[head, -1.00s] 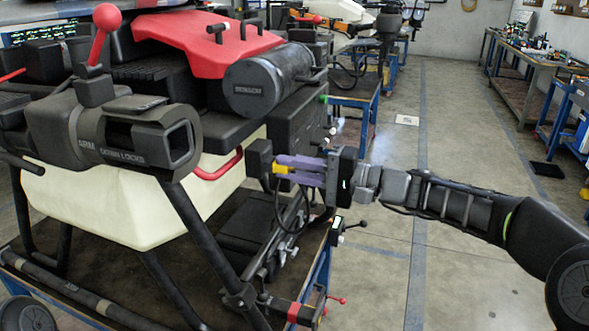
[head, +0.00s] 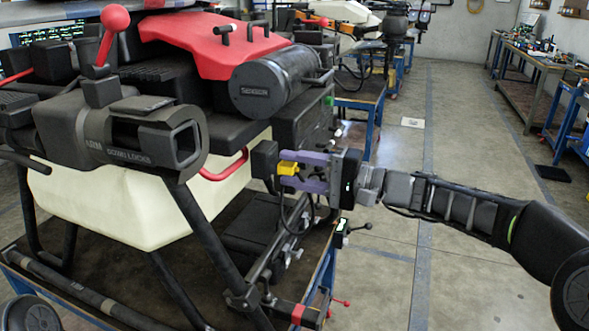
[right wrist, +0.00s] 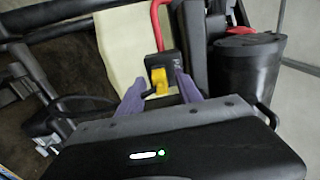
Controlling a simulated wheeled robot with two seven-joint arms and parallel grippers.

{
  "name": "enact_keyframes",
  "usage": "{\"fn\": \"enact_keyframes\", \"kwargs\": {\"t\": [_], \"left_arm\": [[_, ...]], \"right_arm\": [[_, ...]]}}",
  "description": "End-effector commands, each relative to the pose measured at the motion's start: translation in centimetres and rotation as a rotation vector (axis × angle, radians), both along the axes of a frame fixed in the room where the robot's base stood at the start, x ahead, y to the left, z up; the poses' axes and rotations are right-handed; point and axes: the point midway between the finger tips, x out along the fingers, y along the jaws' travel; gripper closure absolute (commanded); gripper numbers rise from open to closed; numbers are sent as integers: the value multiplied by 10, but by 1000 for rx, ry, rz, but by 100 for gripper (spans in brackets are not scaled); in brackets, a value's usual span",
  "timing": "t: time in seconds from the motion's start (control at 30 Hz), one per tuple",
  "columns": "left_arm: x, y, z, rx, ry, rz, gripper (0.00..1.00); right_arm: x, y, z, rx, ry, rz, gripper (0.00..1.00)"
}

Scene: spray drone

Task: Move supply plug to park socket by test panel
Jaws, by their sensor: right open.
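The yellow plug (head: 288,169) sits against a black socket block (head: 264,158) beside the drone's cream tank. The plug (right wrist: 158,80) and black block (right wrist: 164,62) also show in the right wrist view. My right gripper (head: 290,170) is open, with one purple finger on each side of the plug. In the right wrist view, gaps show between the plug and both fingers (right wrist: 159,92). A black cable (head: 284,222) loops below the gripper. I cannot tell which block is the park socket, and no test panel is clearly readable. My left gripper is not in view.
The drone's black cylinder (head: 268,85) is above the gripper, and a red handle (head: 226,168) is to its left. A black drone leg (head: 205,235) stands below left. Open floor (head: 455,130) lies to the right, with workbenches (head: 530,75) beyond.

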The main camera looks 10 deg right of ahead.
Motion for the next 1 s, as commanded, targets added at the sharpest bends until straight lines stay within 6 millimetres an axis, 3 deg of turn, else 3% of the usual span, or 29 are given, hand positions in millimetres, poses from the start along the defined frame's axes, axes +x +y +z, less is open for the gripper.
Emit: {"fn": "enact_keyframes", "kwargs": {"t": [0.17,0.6,1.0], "left_arm": [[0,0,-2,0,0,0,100],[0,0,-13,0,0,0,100],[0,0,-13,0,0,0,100]], "right_arm": [[-4,-8,-1,-1,0,-2,59],[-38,-61,-1,-1,0,-2,59],[-41,-66,0,0,0,0,59]]}}
